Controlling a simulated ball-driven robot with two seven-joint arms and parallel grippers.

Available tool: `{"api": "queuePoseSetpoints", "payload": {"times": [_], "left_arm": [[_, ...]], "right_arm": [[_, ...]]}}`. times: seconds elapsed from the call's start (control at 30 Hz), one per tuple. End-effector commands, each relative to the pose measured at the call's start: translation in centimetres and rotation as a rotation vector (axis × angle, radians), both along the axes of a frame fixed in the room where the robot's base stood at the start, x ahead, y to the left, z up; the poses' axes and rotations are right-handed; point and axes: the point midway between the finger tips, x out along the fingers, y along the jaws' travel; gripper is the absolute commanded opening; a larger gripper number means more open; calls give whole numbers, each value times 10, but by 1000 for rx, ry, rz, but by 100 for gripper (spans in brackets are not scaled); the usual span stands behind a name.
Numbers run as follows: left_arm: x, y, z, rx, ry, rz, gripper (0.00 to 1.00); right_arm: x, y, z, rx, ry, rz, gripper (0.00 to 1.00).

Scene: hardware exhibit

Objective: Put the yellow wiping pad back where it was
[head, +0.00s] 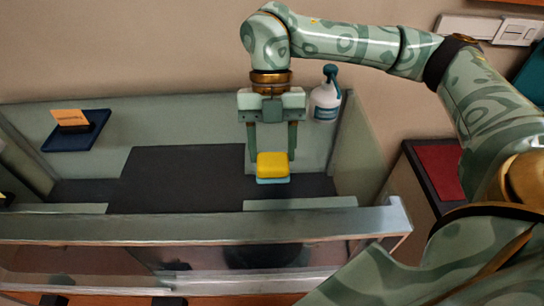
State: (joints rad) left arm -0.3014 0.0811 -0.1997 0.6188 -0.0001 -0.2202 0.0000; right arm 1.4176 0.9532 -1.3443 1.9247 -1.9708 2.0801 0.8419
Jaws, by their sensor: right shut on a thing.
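The yellow wiping pad (272,164), with a light blue underside, is between the fingers of my right gripper (271,157). The gripper points down and is shut on the pad's two sides. The pad appears over the dark floor strip (180,175) of the exhibit case; I cannot tell whether it touches a surface below. My left gripper is not in view.
A white spray bottle (325,102) with a teal head is right of the gripper. A dark blue plate (88,138) with an orange card (69,117) is at left. A metal rail (190,227) crosses the front. A red-topped stand (440,170) is at right.

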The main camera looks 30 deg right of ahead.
Motion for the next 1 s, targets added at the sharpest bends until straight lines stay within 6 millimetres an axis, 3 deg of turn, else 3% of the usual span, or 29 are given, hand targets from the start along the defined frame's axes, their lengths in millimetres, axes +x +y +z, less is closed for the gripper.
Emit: {"api": "queuePoseSetpoints", "payload": {"times": [0.17,0.4,0.73,0.77,0.8,1.0], "left_arm": [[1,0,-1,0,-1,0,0],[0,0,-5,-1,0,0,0],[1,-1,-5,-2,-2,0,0],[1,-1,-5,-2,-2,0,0],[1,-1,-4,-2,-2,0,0],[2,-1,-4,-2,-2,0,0]], "right_arm": [[8,-5,-11,0,0,-1,34],[10,-7,-45,0,1,1,34],[10,-7,-49,0,0,1,34],[11,-7,-48,0,-1,1,60],[11,-7,-48,0,-1,1,71],[11,-7,-48,0,-1,1,74]]}}
